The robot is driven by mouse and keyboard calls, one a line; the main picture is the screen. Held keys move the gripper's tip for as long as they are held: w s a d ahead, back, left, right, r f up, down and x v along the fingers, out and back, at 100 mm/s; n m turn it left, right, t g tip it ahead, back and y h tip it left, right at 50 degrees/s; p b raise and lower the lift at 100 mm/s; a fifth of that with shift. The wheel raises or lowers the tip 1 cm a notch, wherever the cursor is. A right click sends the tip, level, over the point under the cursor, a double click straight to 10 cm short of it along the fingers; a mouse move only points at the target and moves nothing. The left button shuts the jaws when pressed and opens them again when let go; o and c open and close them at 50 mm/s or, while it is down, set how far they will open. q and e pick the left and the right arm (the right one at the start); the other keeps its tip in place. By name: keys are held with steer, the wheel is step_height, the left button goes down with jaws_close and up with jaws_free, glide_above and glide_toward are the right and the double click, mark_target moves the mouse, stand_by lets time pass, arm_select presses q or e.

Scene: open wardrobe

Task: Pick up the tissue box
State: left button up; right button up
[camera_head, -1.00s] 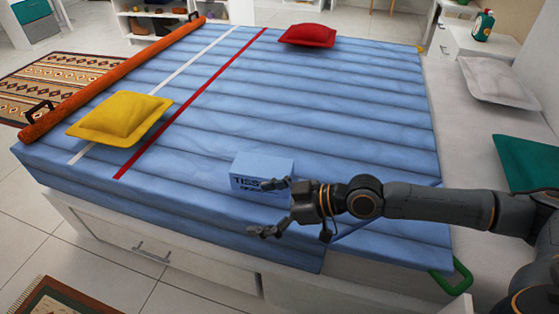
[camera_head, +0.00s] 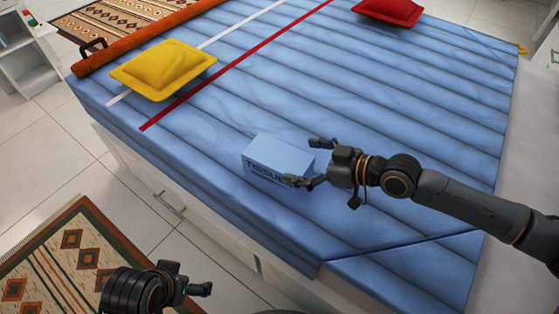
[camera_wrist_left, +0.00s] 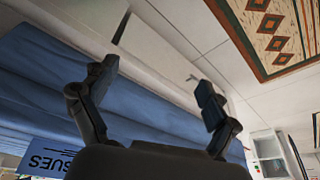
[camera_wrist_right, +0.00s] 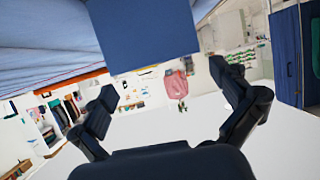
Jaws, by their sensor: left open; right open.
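The blue tissue box (camera_head: 270,163) sits on the blue ribbed mattress (camera_head: 390,130) near its front edge, with dark lettering on its front. My right gripper (camera_head: 308,162) is open at the box's right end. In the head view, one finger overlaps the front right corner and the other is just behind the right end. In the right wrist view the box (camera_wrist_right: 143,32) shows as a plain blue face ahead, between the spread fingers. I cannot tell if they touch it. My left gripper (camera_head: 184,288) is open and empty, low in front of the bed. The box (camera_wrist_left: 45,158) also shows in the left wrist view.
A yellow cushion (camera_head: 163,70) and a red cushion (camera_head: 388,11) lie on the mattress, away from the box. An orange roll (camera_head: 140,36) runs along the left edge. A drawer handle (camera_head: 170,206) protrudes from the bed front. A patterned rug (camera_head: 85,250) lies on the floor.

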mark_target(283, 157)
steer(key=shift+x, duration=1.1)
steer(key=b+x, duration=0.1)
steer(key=x, duration=0.3)
steer(key=shift+a+f, duration=0.15)
steer(key=shift+f, duration=0.1)
steer(key=shift+w+a, duration=0.1)
steer(key=shift+a, duration=0.1)
steer(key=c, duration=1.3)
arm_select(q)
steer(key=w, duration=0.1)
steer(key=w+t, duration=0.1)
steer(key=w+d+t, duration=0.1)
steer(key=w, duration=0.1)
steer(key=shift+d+r+h, duration=0.1)
steer(key=shift+r+h, duration=0.2)
steer(key=shift+r, duration=0.05)
arm_select(e)
steer(key=shift+c, duration=0.2)
steer(key=shift+r, duration=0.1)
